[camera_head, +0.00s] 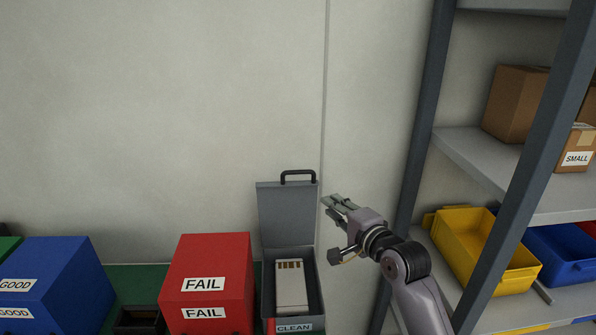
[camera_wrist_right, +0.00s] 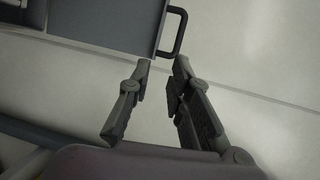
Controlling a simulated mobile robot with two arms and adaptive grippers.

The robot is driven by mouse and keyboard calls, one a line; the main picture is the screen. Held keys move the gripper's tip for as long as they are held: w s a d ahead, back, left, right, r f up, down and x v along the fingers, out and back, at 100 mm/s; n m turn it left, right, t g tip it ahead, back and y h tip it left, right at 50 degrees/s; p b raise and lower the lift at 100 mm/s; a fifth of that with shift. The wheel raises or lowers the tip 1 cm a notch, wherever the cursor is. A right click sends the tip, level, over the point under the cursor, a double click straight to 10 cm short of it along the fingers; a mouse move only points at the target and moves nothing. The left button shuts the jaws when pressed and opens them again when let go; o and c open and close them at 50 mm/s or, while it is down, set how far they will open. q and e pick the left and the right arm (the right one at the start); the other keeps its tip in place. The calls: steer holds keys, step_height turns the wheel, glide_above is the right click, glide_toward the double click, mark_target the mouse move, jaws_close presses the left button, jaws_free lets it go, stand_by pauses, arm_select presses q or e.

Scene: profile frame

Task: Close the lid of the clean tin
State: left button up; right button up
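The clean tin (camera_head: 319,300) is a grey box with a "CLEAN" label on its front. Its lid (camera_head: 287,217) stands upright at the back, with a dark handle (camera_head: 298,173) on the top edge. A pale flat item with a slotted end (camera_head: 291,287) lies in the tin. My right gripper (camera_head: 331,205) is to the right of the raised lid, pointing left. In the right wrist view, its fingers (camera_wrist_right: 162,66) are apart and empty, with the lid (camera_wrist_right: 118,22) and handle (camera_wrist_right: 179,32) just beyond the tips. I cannot tell whether they touch. My left gripper is not in view.
A red "FAIL" box (camera_head: 207,262) stands close to the tin's left, with a small dark tray (camera_head: 138,319) and a blue "GOOD" box (camera_head: 62,276) further left. A shelf post (camera_head: 414,150) and yellow bin (camera_head: 459,250) are right of my arm. A pale wall is behind.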

step_height(320, 180, up, 3)
steer(key=s, duration=0.1)
steer(key=p, duration=0.2)
glide_toward(299, 173)
steer(key=w, duration=0.2)
steer(key=shift+f+p+x, duration=0.1)
steer(key=shift+p+x, duration=0.05)
steer(key=shift+x, duration=2.05)
steer(key=shift+f+p+x, duration=0.15)
steer(key=shift+x, duration=2)
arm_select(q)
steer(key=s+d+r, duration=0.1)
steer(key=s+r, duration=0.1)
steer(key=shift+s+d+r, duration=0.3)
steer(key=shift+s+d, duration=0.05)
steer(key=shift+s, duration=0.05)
arm_select(e)
steer(key=shift+s+a, duration=0.1)
steer(key=shift+a, duration=0.1)
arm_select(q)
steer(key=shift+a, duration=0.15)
arm_select(e)
jaws_close()
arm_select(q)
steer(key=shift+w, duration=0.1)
